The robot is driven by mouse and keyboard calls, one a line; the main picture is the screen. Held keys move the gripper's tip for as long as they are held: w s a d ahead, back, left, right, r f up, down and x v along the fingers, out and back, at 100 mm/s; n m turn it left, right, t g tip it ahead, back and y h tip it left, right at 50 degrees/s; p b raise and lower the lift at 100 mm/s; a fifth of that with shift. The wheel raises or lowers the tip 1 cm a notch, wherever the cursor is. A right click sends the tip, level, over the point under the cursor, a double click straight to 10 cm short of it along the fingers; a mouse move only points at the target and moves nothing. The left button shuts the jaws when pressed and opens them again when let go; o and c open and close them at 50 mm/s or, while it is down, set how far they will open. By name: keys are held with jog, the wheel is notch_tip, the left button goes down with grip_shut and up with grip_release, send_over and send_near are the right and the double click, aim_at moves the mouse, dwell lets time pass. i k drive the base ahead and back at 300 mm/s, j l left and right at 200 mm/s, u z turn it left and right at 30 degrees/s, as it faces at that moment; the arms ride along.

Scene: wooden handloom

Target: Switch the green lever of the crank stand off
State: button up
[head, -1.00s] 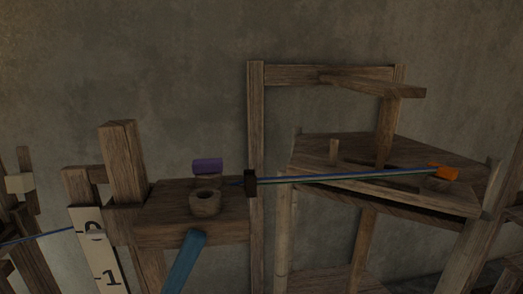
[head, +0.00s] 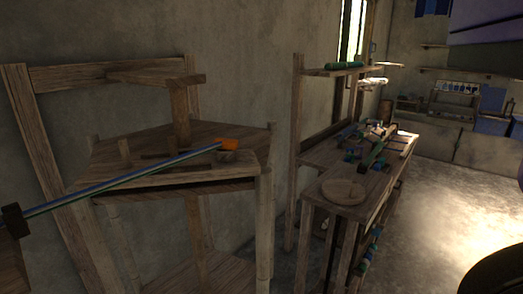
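I cannot make out a green lever for certain. A wooden stand (head: 185,172) with a slanted top is at left centre in the head view. A thin blue-green strand (head: 110,183) runs up across it from a dark block (head: 14,220) at the left edge to an orange piece (head: 227,144) at its right. I cannot tell whether this is the crank stand. My gripper is not in view.
A wooden bench (head: 345,190) with a round wooden disc (head: 343,191) and several green and blue items stands right of centre. A shelf above it holds a green roll (head: 344,65). Open floor (head: 430,215) lies to the right. A dark rounded shape fills the lower right corner.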

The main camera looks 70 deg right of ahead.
aim_at(376, 151)
jog(key=k+l, duration=0.15)
jog(key=l, duration=0.25)
jog(key=k+l, duration=0.15)
jog(key=l, duration=0.25)
jog(key=k+l+u, duration=0.1)
jog(key=l, duration=0.3)
jog(key=k+l, duration=0.25)
jog(key=l, duration=0.15)
jog(key=k+l, duration=0.1)
jog(key=l, duration=0.3)
jog(key=k+l, duration=0.1)
jog(key=l, duration=0.25)
jog(key=k+l+u, duration=0.1)
jog(key=l, duration=0.3)
jog(key=k+l, duration=0.1)
jog(key=l, duration=0.25)
jog(key=k+l, duration=0.1)
jog(key=l, duration=0.25)
jog(key=k+l+u, duration=0.1)
jog(key=l, duration=0.3)
jog(key=k+l, duration=0.15)
jog(key=l, duration=0.2)
jog(key=k+l, duration=0.3)
jog(key=l, duration=0.2)
jog(key=k+l+u, duration=0.1)
jog(key=k+l, duration=0.2)
jog(key=l, duration=0.2)
jog(key=k+l, duration=0.35)
jog(key=l, duration=0.15)
jog(key=u, duration=0.05)
